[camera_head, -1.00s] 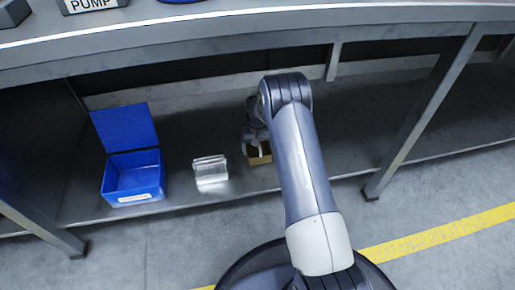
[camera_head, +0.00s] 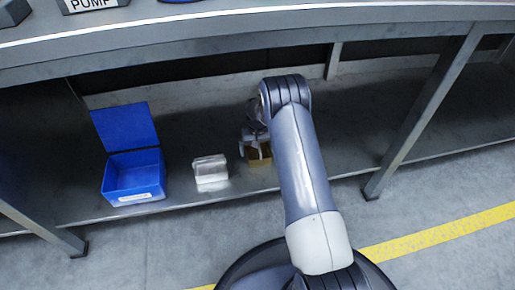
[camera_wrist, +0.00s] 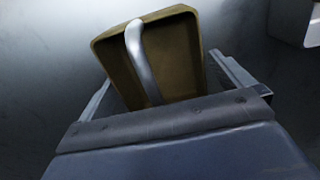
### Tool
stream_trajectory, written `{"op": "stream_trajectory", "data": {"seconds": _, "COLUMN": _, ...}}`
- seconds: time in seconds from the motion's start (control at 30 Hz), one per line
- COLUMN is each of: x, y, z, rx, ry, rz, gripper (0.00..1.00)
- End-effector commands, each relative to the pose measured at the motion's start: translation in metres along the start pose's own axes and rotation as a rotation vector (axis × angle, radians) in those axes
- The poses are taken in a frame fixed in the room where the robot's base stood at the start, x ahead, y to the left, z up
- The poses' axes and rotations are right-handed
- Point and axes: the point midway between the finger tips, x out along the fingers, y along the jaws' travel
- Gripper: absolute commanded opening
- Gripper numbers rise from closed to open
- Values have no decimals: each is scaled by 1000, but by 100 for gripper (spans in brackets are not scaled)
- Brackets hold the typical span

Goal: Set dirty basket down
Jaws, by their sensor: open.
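The dirty basket, a small brown open box (camera_head: 257,156), is on the lower shelf below my arm. In the wrist view the basket (camera_wrist: 178,70) appears tilted in the picture, with a pale grey strip like a handle (camera_wrist: 141,55) across it. My gripper (camera_head: 254,146) is over the basket, partly hidden by my arm. In the wrist view my gripper (camera_wrist: 160,67) is open, its two fingers apart on either side of the basket with gaps. The basket seems to rest on the shelf surface.
A clear or silvery container (camera_head: 210,170) stands just left of the basket. A blue open-lidded bin (camera_head: 134,178) is farther left. The workbench top (camera_head: 200,42) overhangs the shelf (camera_head: 340,160). A bench leg (camera_head: 420,115) stands at right; the shelf right of my arm is clear.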

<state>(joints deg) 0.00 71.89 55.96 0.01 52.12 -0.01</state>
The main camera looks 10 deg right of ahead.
Motion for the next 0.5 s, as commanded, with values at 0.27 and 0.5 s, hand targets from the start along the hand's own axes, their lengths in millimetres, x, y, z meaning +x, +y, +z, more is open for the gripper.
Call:
{"op": "stream_trajectory", "data": {"seconds": 0.27, "x": -34, "y": 0, "z": 0, "rx": 0, "ry": 2, "rz": 0, "gripper": 100}}
{"op": "stream_trajectory", "data": {"seconds": 0.5, "x": -74, "y": 0, "z": 0, "rx": 0, "ry": 2, "rz": 0, "gripper": 100}}
